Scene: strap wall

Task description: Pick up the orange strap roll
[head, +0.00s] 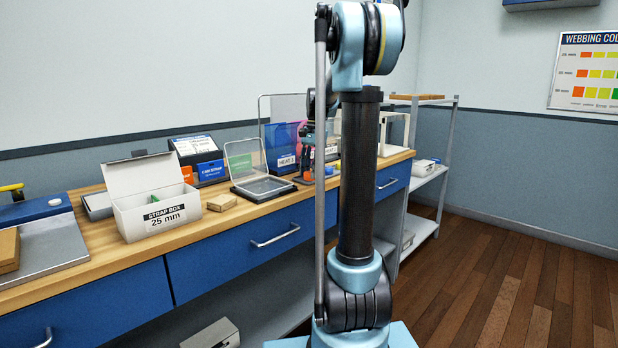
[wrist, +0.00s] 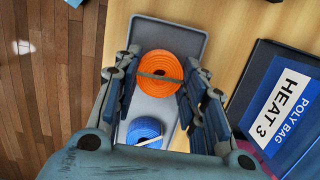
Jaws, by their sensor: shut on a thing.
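A blue strap roll (wrist: 145,131) lies in the same tray, near the gripper's base.
A dark holder with a "Poly bag Heat 3" label (wrist: 282,108) stands right of the tray in the wrist view. On the wooden bench are a white strap box (head: 150,208), an open clear-lidded case (head: 262,186) and a small wooden block (head: 222,202).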

